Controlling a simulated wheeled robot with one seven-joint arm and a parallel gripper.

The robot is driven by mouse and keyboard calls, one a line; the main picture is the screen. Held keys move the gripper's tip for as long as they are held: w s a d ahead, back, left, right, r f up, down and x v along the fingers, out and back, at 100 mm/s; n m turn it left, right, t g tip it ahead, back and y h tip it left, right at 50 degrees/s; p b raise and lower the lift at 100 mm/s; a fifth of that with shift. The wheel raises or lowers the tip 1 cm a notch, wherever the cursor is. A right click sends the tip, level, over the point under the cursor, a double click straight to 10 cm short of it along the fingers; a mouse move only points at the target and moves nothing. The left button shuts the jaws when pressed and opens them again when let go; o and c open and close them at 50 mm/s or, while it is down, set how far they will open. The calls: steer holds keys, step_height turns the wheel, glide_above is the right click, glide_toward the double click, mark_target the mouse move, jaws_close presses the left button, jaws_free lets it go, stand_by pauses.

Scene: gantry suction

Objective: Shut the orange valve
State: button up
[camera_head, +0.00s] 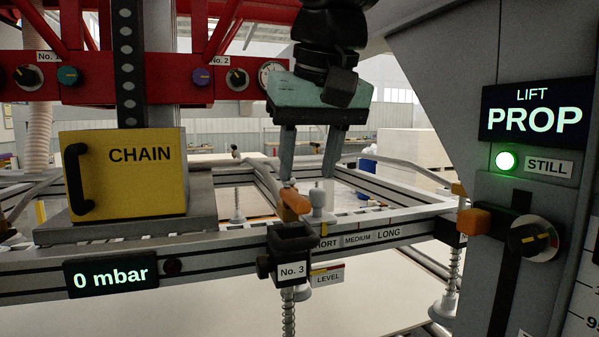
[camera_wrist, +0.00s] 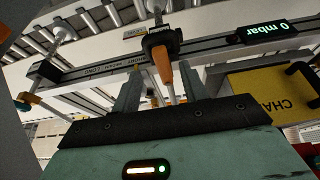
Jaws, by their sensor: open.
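An orange valve lever (camera_head: 295,201) sits on the grey rail just above the black clamp marked No. 3 (camera_head: 291,252). In the wrist view the orange lever (camera_wrist: 162,62) points from the black clamp toward my gripper. My gripper (camera_head: 309,178) is open, its two fingers pointing down just above the lever. In the head view the left fingertip is close to the lever's upper end; I cannot tell if they touch. In the wrist view the lever lies in line with the gap between the fingers (camera_wrist: 161,90).
A second orange knob (camera_head: 473,221) is at the rail's right end, beside the column with the LIFT PROP display (camera_head: 532,115). A yellow CHAIN box (camera_head: 137,190) stands at left. The 0 mbar display (camera_head: 111,277) is on the front rail. A pale fitting (camera_head: 318,205) stands right of the lever.

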mark_target(298, 195)
steer(key=shift+w+a+r+p, duration=0.1)
steer(key=shift+w+a+p, duration=0.1)
steer(key=shift+w, duration=0.35)
steer(key=shift+w+a+r+p, duration=0.1)
steer(key=shift+w+p, duration=0.05)
steer(key=shift+w, duration=0.35)
steer(key=x, duration=0.4)
steer(key=shift+f, duration=0.1)
steer(key=shift+w+f, duration=0.2)
steer(key=shift+f, duration=0.4)
jaws_close()
